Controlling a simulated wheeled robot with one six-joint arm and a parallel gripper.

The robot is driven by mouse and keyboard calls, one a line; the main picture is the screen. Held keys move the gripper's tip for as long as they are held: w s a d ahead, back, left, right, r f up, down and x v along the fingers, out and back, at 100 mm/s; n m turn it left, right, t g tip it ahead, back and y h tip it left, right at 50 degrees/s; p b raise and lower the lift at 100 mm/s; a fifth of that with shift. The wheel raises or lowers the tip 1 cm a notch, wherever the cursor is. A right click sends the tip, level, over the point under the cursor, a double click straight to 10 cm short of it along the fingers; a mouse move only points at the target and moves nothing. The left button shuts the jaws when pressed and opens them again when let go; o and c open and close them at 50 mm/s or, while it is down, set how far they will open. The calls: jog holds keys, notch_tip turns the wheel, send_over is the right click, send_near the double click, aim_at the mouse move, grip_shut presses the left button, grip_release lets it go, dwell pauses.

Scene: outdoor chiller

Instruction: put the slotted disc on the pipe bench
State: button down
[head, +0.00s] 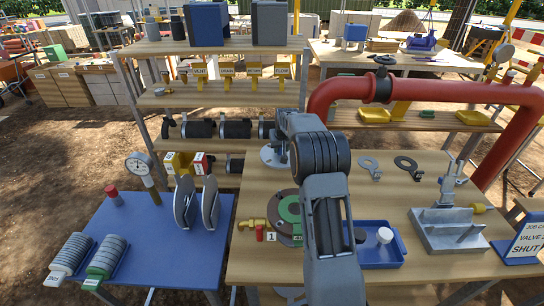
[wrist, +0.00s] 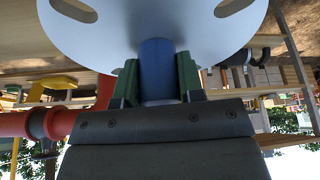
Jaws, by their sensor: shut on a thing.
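The slotted disc (head: 270,158) is a flat light-grey plate. In the wrist view the disc (wrist: 150,22) fills the top, with oval slots and a blue stem (wrist: 157,70). My gripper (wrist: 157,85) is shut on that stem with its green fingers. In the head view my arm hides most of the gripper and part of the disc. The disc appears over the far left part of the wooden bench beside the red pipe (head: 440,92); I cannot tell whether it touches the top. The bench top (head: 400,190) has bare wood around its fittings.
A blue table (head: 150,235) with discs and a gauge stands left. Shelves (head: 215,92) rise behind.

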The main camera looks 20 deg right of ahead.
aim_at(273, 152)
jog(key=w+f, duration=0.2)
jog(key=w+a+f+p, duration=0.1)
jog(key=w+f, duration=0.2)
jog(key=shift+a+f, duration=0.15)
jog(key=shift+f, duration=0.2)
jog(key=shift+w+f+p, duration=0.1)
jog(key=shift+f+p, duration=0.2)
jog(key=shift+f, duration=1.35)
jog(key=shift+f, duration=0.25)
jog(key=c, duration=0.7)
grip_release()
jog(key=shift+c, duration=0.2)
